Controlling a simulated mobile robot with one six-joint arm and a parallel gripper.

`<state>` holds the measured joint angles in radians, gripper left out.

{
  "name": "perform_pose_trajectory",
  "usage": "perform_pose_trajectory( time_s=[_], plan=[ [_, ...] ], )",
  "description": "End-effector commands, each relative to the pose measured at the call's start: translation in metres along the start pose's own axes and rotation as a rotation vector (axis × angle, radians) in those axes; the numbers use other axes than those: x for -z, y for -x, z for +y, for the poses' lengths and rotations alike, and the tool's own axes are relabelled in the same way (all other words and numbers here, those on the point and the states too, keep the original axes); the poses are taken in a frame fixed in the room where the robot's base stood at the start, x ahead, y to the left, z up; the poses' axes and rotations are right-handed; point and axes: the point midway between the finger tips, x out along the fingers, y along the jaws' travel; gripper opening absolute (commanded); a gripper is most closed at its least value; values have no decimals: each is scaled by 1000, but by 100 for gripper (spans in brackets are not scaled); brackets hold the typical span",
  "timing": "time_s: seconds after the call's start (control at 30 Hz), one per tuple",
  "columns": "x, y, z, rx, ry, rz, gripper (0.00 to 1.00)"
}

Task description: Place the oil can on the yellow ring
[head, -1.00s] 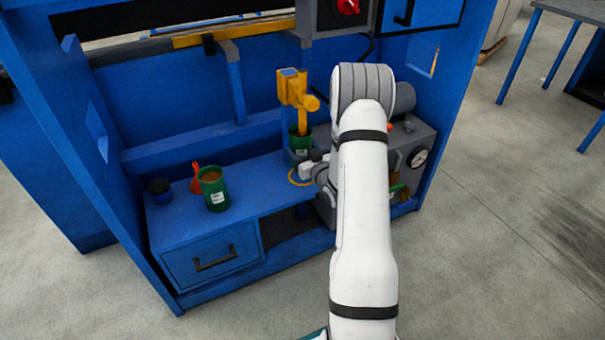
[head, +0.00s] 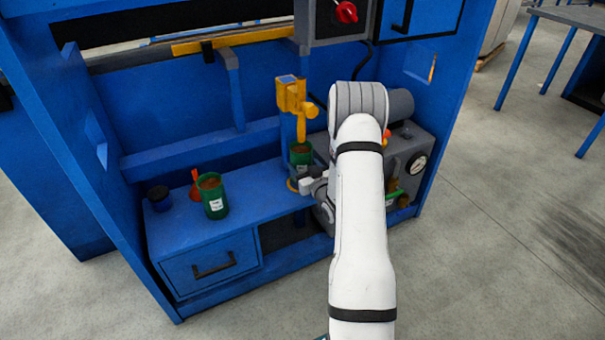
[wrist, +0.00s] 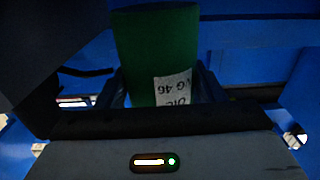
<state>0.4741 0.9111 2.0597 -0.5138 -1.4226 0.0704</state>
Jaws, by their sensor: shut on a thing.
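The oil can is a green can with a brown top (head: 300,154), below the yellow dispenser in the head view. In the wrist view the green can (wrist: 158,50) with a white label sits between my fingers. My gripper (head: 305,178) is shut on it. The yellow ring (head: 292,185) lies on the blue bench just below the can in the picture; only its left edge shows, the rest is hidden by my gripper. I cannot tell whether the can touches the bench.
A second green can (head: 212,198), a red funnel-like item (head: 195,188) and a dark blue pot (head: 159,198) stand on the left of the bench. The yellow dispenser (head: 292,98) hangs close above the held can. A grey machine with a gauge (head: 417,163) stands right.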

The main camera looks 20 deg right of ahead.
Motion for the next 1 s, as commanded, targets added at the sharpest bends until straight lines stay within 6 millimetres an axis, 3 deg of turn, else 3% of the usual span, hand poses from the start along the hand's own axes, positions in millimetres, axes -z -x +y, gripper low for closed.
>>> perform_pose_trajectory(
  time_s=[0.1, 0.47, 0.5, 0.77, 1.0],
  plan=[
    [-18, 0, 0, 0, 0, 1, 26],
    [-21, 0, -1, 1, 1, 2, 26],
    [-22, 0, -1, 1, 0, -1, 63],
    [-21, 0, -1, 1, 0, -1, 84],
    [-20, 0, -1, 1, 0, -1, 84]
  ],
)
